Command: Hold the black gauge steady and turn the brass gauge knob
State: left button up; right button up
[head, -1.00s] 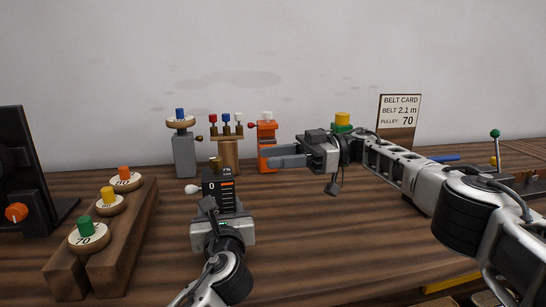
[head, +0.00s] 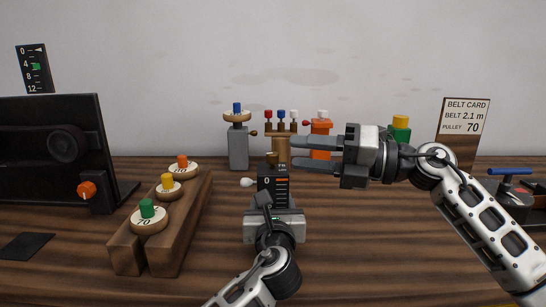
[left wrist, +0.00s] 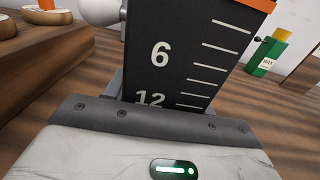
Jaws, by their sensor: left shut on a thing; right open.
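The black gauge (head: 273,186) stands upright at the middle of the table, with a 0 and orange marks on its face. A brass knob (head: 272,158) shows at its top, and a white ball (head: 247,183) sticks out on its left. My left gripper (head: 273,208) is shut on the gauge's lower part. In the left wrist view the gauge (left wrist: 185,55) rises from the jaws, with 6 and 12 on its scale. My right gripper (head: 296,153) is open and empty. Its fingers point left, near the brass knob in the picture; whether they touch it I cannot tell.
A wooden rack (head: 160,246) with several pulleys stands on the left, before a black machine (head: 50,140). A grey post (head: 238,148), a wooden stand with coloured pegs (head: 281,150) and an orange block (head: 320,142) stand behind. A belt card (head: 465,117) is on the right.

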aim_at(277, 159)
jog(key=s+d+f+n+t+h, duration=0.2)
jog(key=s+f+n+t+h, duration=0.1)
jog(key=n+t+h, duration=0.4)
jog(key=shift+m+t+y, duration=0.4)
jog(key=shift+t+y, duration=0.2)
jog(key=shift+y, duration=0.3)
jog(key=x, duration=1.1)
jog(key=shift+w+a+r, duration=0.1)
jog(key=shift+w+a, duration=0.05)
jog(key=shift+a, duration=0.05)
jog(key=shift+c, duration=0.3)
grip_shut()
